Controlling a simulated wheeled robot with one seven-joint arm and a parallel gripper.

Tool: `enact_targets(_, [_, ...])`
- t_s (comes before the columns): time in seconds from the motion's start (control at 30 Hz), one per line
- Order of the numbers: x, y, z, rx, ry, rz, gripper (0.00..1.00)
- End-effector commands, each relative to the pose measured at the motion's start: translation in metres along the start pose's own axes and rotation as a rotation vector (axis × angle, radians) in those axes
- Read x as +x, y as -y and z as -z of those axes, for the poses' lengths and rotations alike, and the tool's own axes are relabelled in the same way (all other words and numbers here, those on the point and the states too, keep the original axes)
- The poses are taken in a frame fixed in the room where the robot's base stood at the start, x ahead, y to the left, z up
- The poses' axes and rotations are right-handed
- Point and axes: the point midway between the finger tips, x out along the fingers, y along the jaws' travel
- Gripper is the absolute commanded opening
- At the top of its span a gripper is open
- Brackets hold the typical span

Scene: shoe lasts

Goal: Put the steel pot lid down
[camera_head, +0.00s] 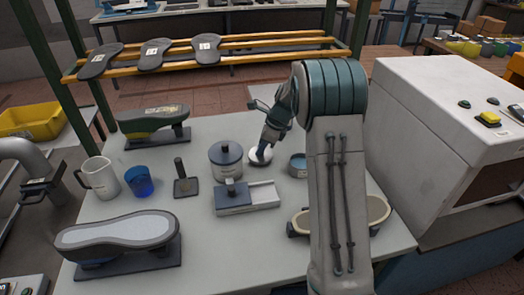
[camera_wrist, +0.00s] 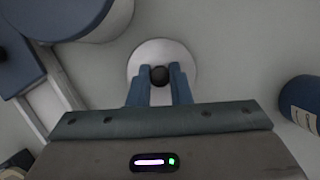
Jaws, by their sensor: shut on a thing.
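The steel pot lid (camera_wrist: 183,59) is a pale round disc with a dark knob in the wrist view. My gripper (camera_wrist: 160,80) is shut on the lid's knob, with one blue finger on each side. In the head view the lid (camera_head: 260,156) shows at the end of my gripper (camera_head: 266,147), over the middle of the white table, right of a grey pot with a dark blue top (camera_head: 226,160). I cannot tell whether the lid touches the table.
A small blue-grey tin (camera_head: 298,167) stands right of the lid. A blue and white tray-like fixture (camera_head: 247,198) is in front. A white mug (camera_head: 98,178), blue cup (camera_head: 139,182) and shoe lasts (camera_head: 118,233) occupy the left. The table behind the lid is clear.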

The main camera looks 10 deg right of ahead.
Motion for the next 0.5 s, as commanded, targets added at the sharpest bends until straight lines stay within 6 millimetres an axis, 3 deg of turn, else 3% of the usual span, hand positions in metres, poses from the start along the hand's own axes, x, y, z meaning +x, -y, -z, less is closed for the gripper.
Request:
enact_targets(0.13, [0.018, 0.0, 0.008, 0.001, 0.0, -0.002, 0.0])
enact_targets(0.5, [0.023, 0.0, 0.01, -0.001, 0.0, 0.0, 0.0])
